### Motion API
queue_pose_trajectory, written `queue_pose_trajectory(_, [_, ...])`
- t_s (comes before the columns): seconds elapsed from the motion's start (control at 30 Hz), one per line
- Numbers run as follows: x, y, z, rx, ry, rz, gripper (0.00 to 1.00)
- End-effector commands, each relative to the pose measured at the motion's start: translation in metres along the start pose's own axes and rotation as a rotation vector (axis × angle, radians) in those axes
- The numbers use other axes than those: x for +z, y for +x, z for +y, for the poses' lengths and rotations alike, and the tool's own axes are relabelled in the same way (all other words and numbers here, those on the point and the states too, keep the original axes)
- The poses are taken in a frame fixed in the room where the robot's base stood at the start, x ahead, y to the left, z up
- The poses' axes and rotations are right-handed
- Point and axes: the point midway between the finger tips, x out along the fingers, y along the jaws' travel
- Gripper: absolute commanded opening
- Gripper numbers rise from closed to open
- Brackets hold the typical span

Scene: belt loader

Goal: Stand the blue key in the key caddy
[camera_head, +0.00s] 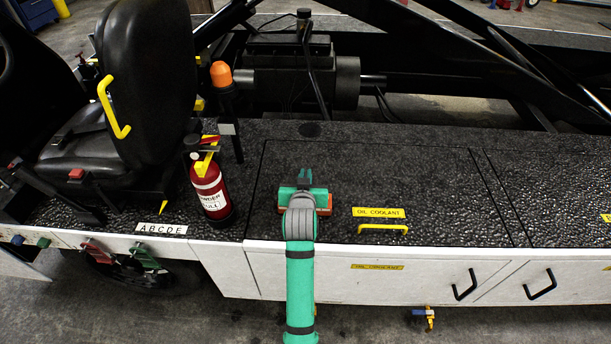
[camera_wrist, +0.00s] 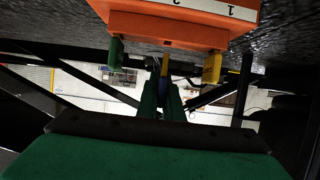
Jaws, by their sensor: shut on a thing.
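The orange key caddy (camera_head: 324,211) sits on the black deck, mostly hidden under my gripper (camera_head: 304,182) in the head view. The wrist view shows the caddy (camera_wrist: 165,30) upside down, with a white number strip. A green key (camera_wrist: 116,53) and a yellow key (camera_wrist: 212,68) stand at its two ends. My gripper (camera_wrist: 161,92) is shut on the blue key (camera_wrist: 163,99), between those two. Its brass-coloured shank (camera_wrist: 165,64) points at the middle of the caddy. I cannot tell whether the tip is inside a slot or just short of it.
A red fire extinguisher (camera_head: 211,189) stands left of my gripper, near the black seat (camera_head: 147,85) and an orange-topped post (camera_head: 221,75). A yellow handle (camera_head: 383,228) lies to the right on the deck. The deck (camera_head: 425,175) behind it is clear.

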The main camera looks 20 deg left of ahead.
Motion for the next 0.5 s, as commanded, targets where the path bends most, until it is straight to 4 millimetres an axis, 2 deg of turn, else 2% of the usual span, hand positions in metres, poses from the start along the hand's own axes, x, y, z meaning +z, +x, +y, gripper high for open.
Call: queue_pose_trajectory(0.5, [0.0043, 0.0017, -0.0014, -0.002, -0.001, -0.001, 0.0])
